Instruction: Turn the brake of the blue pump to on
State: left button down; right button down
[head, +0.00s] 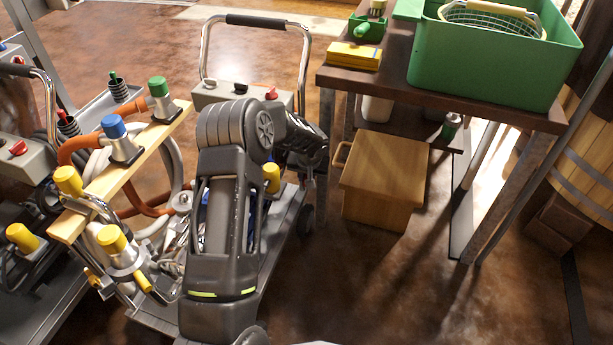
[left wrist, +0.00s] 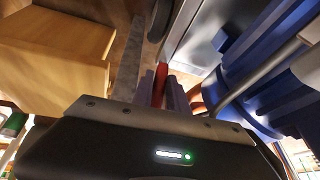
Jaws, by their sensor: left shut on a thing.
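The blue pump (left wrist: 268,85) fills the right side of the left wrist view, with a grey pipe crossing it. My left gripper (left wrist: 162,84) is shut on a red lever (left wrist: 161,78), likely the brake, beside the pump's grey cart. The marks for on and off cannot be read. In the head view my left arm covers most of the blue pump, and the fingers and lever are hidden. The cart's control box with a red knob (head: 271,93) shows behind my arm. My right gripper is not in view.
A wooden box (head: 385,175) stands right of the cart, under a table (head: 395,60) with a green crate (head: 495,60). A wooden rack (head: 130,165) with coloured hose couplings is to the left. A dark wheel (left wrist: 160,20) is near the fingers.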

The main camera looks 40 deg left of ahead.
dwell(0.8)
pick_arm(q)
jog(key=shift+w+f+t+b, duration=0.2)
jog(key=shift+t+b, duration=0.1)
jog(key=shift+b, duration=0.3)
jog(key=shift+r, duration=0.15)
jog(key=c, duration=1.6)
grip_release()
jog(key=p+v, duration=0.3)
jog(key=v, duration=0.4)
jog(key=shift+s+d+r, duration=0.1)
jog(key=shift+s+r, duration=0.05)
jog(key=shift+r, duration=0.15)
